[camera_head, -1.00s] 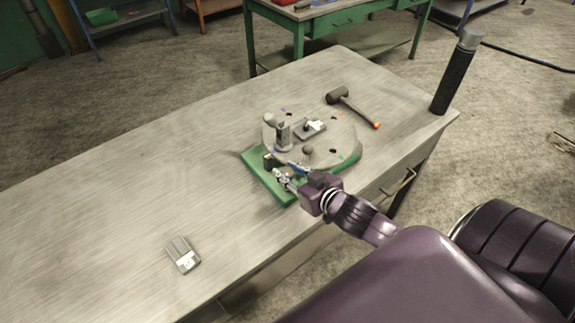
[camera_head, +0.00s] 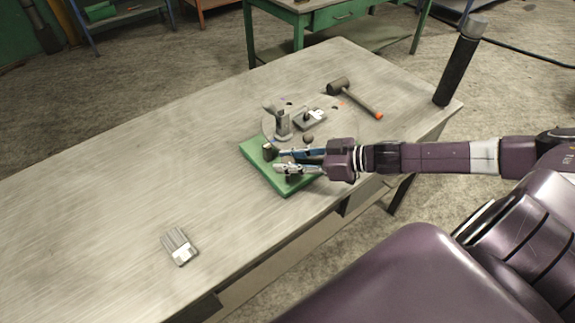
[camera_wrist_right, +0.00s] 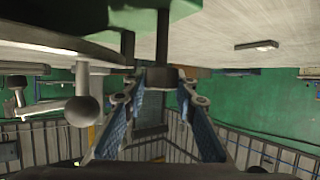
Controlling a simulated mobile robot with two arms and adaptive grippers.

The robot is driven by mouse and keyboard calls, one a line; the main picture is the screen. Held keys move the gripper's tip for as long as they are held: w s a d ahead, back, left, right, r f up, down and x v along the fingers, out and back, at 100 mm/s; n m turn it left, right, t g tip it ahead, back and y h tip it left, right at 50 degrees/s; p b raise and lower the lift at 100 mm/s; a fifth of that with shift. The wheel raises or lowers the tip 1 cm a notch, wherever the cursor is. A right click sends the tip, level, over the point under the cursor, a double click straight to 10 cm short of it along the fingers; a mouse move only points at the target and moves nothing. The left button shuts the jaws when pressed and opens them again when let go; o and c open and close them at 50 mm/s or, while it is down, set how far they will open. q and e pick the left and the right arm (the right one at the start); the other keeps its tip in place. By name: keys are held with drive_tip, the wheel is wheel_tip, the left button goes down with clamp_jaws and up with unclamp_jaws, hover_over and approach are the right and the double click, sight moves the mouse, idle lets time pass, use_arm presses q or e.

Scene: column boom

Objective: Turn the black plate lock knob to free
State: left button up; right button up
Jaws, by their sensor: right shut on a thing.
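The black plate lock knob (camera_head: 269,151) stands at the left corner of the green base (camera_head: 286,187). In the right wrist view the dark knob (camera_wrist_right: 163,77) sits on a dark stem between my fingertips. My right gripper (camera_head: 278,161) comes in level from the right and is shut on the knob, its blue-padded fingers on either side. It also shows in the right wrist view (camera_wrist_right: 160,88). The round grey plate (camera_head: 340,127) lies on the base behind the fingers and is partly hidden by them. My left gripper is not in view.
On the plate stand a grey upright post (camera_head: 282,124), a small clamped block (camera_head: 310,119) and a ball knob (camera_head: 308,139). A mallet (camera_head: 355,98), a dark cylinder (camera_head: 459,66) and a small grey part (camera_head: 180,246) are on the bench (camera_head: 120,185). The bench's left is clear.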

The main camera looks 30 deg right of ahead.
drive_tip(key=shift+w+d+n+g+y+b, duration=0.1)
drive_tip(key=shift+n+g+y+b, duration=0.25)
drive_tip(key=shift+n+g+y, duration=0.55)
drive_tip(key=shift+n+y, duration=0.2)
drive_tip(key=shift+n, duration=0.1)
drive_tip(key=o, duration=1.2)
drive_tip(key=shift+c, duration=0.2)
drive_tip(key=shift+m+h, duration=0.3)
